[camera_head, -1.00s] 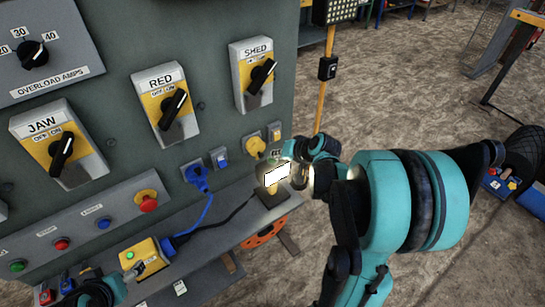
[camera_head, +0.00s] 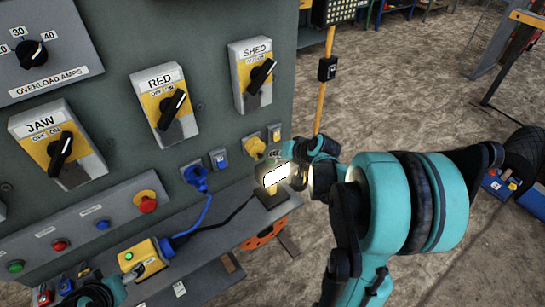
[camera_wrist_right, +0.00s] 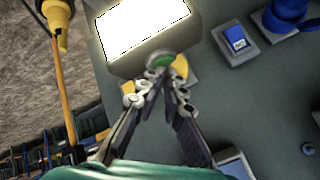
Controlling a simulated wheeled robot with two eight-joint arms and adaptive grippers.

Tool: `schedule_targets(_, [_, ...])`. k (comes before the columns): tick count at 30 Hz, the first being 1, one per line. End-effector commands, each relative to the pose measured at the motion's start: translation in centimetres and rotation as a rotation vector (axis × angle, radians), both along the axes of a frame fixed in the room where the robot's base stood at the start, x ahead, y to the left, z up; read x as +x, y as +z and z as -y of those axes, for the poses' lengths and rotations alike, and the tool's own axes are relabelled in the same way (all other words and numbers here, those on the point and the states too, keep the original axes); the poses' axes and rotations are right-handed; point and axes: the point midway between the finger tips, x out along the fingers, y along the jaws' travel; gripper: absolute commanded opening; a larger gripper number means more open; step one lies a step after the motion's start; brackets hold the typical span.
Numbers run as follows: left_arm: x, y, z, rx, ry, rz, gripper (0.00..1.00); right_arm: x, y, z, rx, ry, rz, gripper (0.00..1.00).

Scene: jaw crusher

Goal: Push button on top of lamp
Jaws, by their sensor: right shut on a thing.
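The lamp (camera_head: 265,192) stands on the ledge of the grey-green machine, its white panel lit. The wrist view shows the lit panel (camera_wrist_right: 140,24) at the top, with a round green button (camera_wrist_right: 160,61) on the lamp's near edge. My right gripper (camera_wrist_right: 157,80) has its fingertips drawn together at this button; exact contact is hard to see. In the head view my right gripper (camera_head: 296,160) is beside the lamp's top and hides the button. My left gripper (camera_head: 130,275) is at the bottom left, beside a yellow box; its finger opening is unclear.
The yellow box (camera_head: 150,262) has a green button and a cable. Blue plug (camera_head: 196,175) and yellow plug (camera_head: 254,147) sit in the panel above the ledge. An emergency stop (camera_head: 147,203) is farther left. A yellow post (camera_head: 323,100) rises behind my right gripper.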

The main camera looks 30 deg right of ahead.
Motion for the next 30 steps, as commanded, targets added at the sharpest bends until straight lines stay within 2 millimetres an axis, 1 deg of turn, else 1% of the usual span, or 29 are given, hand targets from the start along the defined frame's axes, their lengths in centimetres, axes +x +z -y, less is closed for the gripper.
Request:
schedule_targets(1, [0.0, 0.0, 0.0, 0.000, 0.000, 0.000, 0.77, -0.1, -0.2, -0.2, 0.001, 0.006, -0.005, 0.00])
schedule_targets(8, [0.0, 0.1, 0.0, 0.000, 0.000, 0.000, 0.77, 0.0, 0.0, -0.2, 0.002, 0.006, -0.004, 0.00])
schedule_targets(11, [0.0, 0.7, 0.0, 0.000, 0.000, 0.000, 0.77, 0.0, 0.7, -0.2, 0.003, 0.005, -0.003, 0.00])
schedule_targets(24, [0.0, 4.6, 0.0, 0.000, 0.000, 0.000, 0.77, 0.0, 5.6, -0.1, 0.002, 0.001, 0.000, 0.00])
schedule_targets(27, [0.0, 5.0, 0.0, 0.000, 0.000, 0.000, 0.77, 0.0, 6.2, -0.1, 0.002, 0.001, 0.000, 0.00])
schedule_targets(30, [0.0, 5.0, 0.0, 0.000, 0.000, 0.000, 0.77, 0.0, 6.2, 0.0, 0.002, 0.001, 0.000, 0.00])
